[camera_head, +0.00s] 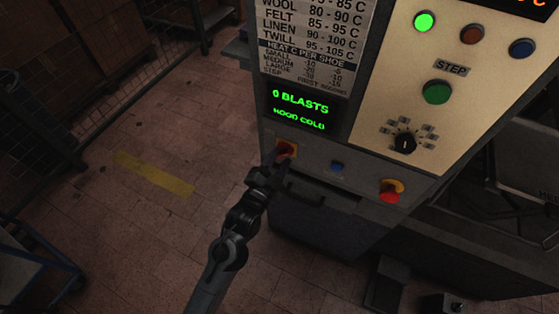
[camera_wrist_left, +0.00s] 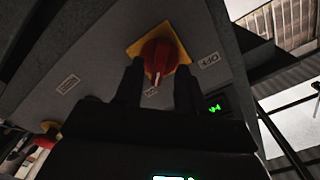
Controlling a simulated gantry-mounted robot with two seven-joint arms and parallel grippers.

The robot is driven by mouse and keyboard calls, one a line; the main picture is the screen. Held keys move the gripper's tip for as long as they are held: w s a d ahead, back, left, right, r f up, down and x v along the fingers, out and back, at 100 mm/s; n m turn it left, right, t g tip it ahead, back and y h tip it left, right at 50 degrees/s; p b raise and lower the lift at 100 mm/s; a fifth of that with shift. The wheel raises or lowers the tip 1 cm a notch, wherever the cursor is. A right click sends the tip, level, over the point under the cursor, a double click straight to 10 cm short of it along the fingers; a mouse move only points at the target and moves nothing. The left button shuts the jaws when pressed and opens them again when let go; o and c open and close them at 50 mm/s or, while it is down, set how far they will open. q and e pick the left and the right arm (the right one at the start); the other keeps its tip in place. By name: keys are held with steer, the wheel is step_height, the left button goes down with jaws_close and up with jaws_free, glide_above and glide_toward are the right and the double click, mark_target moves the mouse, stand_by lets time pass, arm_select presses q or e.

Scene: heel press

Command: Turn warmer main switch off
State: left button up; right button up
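The warmer main switch is a red rotary knob (camera_head: 286,147) on a yellow-orange plate, low on the left of the machine's front. In the left wrist view the red knob (camera_wrist_left: 160,58) has a white mark pointing down toward a small label, which appears to read ON. An OFF label (camera_wrist_left: 209,60) is to its right. My left gripper (camera_head: 279,160) is at the switch. Its two dark fingers (camera_wrist_left: 157,76) are apart, with the knob showing between and beyond the tips. I cannot tell whether they touch it. My right gripper is not in view.
A blue button (camera_head: 337,167) and a red mushroom button (camera_head: 390,191) on yellow sit right of the switch. A green-lettered display (camera_head: 300,109) is above, reading "0 BLASTS" and "HOOD COLD". A dark handle-like bar is below. The tiled floor at left is open.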

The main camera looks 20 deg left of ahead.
arm_select(q)
steer(key=shift+w+d, duration=0.1)
steer(key=shift+w, duration=0.15)
jaws_close()
